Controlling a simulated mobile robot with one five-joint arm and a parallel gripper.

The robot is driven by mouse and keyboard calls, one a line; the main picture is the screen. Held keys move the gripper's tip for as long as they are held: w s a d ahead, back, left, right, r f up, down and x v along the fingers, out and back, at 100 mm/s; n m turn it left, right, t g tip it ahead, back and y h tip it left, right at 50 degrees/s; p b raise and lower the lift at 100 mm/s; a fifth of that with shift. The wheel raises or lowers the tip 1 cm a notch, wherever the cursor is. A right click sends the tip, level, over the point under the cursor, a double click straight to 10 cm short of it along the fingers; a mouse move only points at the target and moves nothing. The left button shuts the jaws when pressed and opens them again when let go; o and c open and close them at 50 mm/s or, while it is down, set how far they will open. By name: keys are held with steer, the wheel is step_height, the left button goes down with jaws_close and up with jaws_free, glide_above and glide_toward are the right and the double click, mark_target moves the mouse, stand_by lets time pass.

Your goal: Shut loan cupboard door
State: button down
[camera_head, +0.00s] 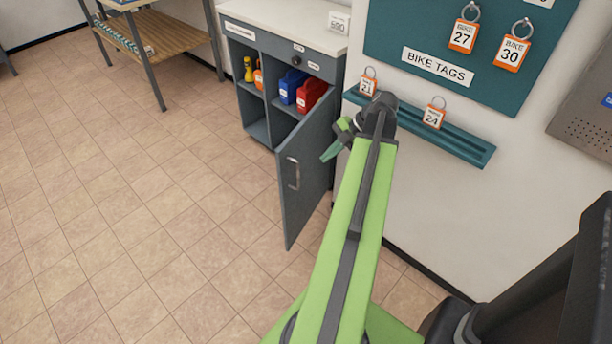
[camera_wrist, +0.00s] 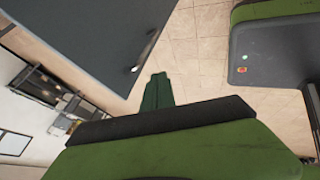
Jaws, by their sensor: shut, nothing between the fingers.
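The loan cupboard (camera_head: 255,35) is a grey unit with a pale top against the wall. Its grey door (camera_head: 308,165) stands wide open, swung out from the right side of the front. The door's outer face shows, with a metal handle (camera_head: 293,173) near its free edge. My gripper (camera_head: 328,154) is shut and empty, to the right of the handle and in front of the door's outer face in the picture; contact cannot be told. In the wrist view my shut fingers (camera_wrist: 157,92) are beside a dark grey panel (camera_wrist: 75,35) that appears to be the door.
Open compartments hold yellow and orange items, a blue container (camera_head: 291,86) and a red container (camera_head: 311,95). A teal tag shelf (camera_head: 460,143) and tag board (camera_head: 400,30) are on the wall at right. A wooden-shelved bench (camera_head: 165,38) stands back left. Tiled floor left is clear.

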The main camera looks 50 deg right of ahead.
steer(key=w+a+f+b, duration=0.2)
steer(key=w+f+b, duration=0.5)
steer(key=f+b, duration=0.1)
steer(key=shift+a+f+m, duration=0.25)
steer(key=shift+m, duration=0.05)
stand_by(0.3)
